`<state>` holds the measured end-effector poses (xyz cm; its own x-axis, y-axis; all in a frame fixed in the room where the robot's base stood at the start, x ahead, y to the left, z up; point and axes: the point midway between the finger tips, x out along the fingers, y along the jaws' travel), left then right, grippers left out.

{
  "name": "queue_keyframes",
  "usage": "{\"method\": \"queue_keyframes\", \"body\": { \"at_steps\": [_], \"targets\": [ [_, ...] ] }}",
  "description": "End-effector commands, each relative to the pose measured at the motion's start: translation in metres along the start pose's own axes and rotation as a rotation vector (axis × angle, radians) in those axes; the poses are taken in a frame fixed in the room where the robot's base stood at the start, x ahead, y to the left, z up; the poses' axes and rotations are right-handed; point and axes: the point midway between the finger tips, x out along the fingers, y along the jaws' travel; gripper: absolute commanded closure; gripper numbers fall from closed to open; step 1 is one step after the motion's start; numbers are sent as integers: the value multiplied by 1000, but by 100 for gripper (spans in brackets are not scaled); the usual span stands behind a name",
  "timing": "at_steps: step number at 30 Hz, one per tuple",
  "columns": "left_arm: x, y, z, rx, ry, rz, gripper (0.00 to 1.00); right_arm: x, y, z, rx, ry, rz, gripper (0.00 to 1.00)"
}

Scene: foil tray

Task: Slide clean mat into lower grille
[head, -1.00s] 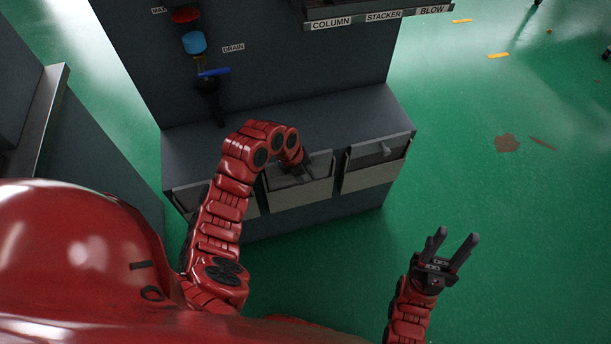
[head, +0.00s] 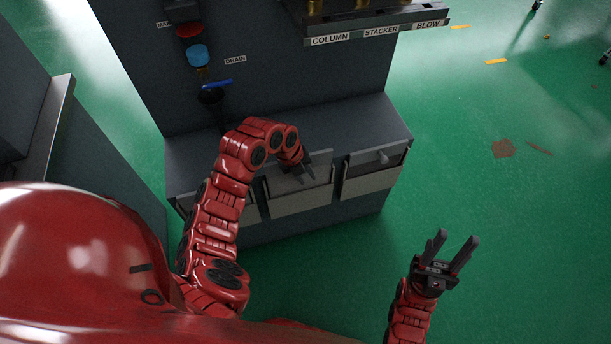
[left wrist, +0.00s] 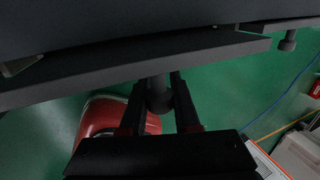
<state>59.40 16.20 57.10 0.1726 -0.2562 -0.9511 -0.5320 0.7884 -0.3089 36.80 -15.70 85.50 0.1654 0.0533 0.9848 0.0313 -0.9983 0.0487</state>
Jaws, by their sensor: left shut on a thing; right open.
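My left gripper (head: 303,172) is at the middle one of the low front compartments (head: 300,197) of the grey cabinet. In the left wrist view its fingers (left wrist: 160,108) are shut around a dark round knob (left wrist: 158,92) on a dark panel (left wrist: 90,78). In the head view the fingers and wrist cover this knob. My right gripper (head: 452,255) is open and empty, pointing up over the green floor at the lower right. I cannot make out a clean mat or a lower grille in either view.
The right compartment (head: 370,182) has its own knob (head: 383,157). Above are a blue-handled drain valve (head: 216,86) and a shelf (head: 380,33) labelled COLUMN, STACKER and BLOW. A grey bench (head: 50,125) stands at left.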

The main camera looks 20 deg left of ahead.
Motion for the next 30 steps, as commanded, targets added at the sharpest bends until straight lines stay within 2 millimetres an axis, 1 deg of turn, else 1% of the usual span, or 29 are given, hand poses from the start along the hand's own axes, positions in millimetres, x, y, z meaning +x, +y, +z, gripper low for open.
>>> {"method": "queue_keyframes", "body": {
  "at_steps": [1,8,10,30],
  "targets": [
    [-4,-1,0,1,-1,0,100,3,0,0,0,0,0,54],
    [-9,-3,0,1,-1,0,100,7,0,-1,0,0,0,54],
    [-14,-4,0,1,-1,0,100,10,0,-2,0,0,0,54],
    [-71,-23,0,1,-1,0,100,46,2,-8,0,0,0,54]
  ]
}}
